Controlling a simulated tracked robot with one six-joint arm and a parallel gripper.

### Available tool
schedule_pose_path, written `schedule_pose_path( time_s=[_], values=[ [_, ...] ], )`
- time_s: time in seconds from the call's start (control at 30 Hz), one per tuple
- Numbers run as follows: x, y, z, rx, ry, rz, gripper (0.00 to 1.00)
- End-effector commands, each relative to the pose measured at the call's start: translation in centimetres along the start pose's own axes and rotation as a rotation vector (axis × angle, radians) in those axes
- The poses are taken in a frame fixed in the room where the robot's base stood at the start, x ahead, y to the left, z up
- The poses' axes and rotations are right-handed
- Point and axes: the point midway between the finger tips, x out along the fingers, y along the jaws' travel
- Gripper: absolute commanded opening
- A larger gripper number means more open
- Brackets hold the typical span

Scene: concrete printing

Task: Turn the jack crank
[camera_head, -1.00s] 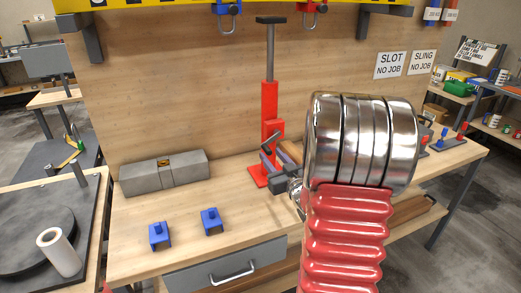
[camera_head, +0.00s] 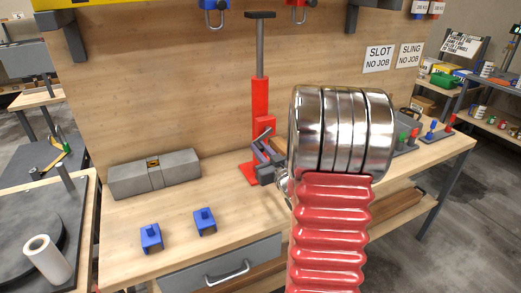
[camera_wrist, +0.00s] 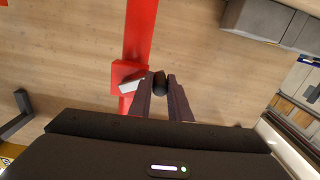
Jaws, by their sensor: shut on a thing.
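The red jack (camera_head: 260,108) stands upright on the workbench against the wooden back panel, with a grey post and a dark top plate. Its red body also shows in the wrist view (camera_wrist: 139,32). The jack crank shows in the wrist view as a dark rounded grip (camera_wrist: 160,83) with a light grey arm (camera_wrist: 132,83) beside the red housing. My gripper (camera_wrist: 160,88) is shut on the crank's grip, one finger on each side. In the head view my gripper (camera_head: 265,163) is at the jack's lower body, partly hidden behind my arm.
A grey block (camera_head: 155,174) lies on the bench left of the jack. Two blue clamps (camera_head: 151,238) (camera_head: 205,221) sit near the front edge, above a grey drawer (camera_head: 225,268). Bench space between block and clamps is clear. Small coloured parts stand at the right end.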

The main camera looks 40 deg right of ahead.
Motion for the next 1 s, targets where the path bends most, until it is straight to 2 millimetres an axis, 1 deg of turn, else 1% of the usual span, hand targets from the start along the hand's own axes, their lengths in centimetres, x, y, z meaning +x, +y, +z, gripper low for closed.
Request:
schedule_pose_path(
  time_s=[0.03,0.13,0.47,0.5,1.0],
  values=[
    [0.00,0.02,-0.01,0.000,0.000,0.001,0.07],
    [0.00,0.02,-0.01,0.000,0.000,0.001,0.00],
    [0.01,-0.01,-0.01,0.000,0.000,0.000,0.00],
    [0.13,0.24,0.00,0.000,0.000,-0.001,0.00],
    [0.26,-0.25,-0.18,0.008,0.003,-0.002,0.00]
  ],
)
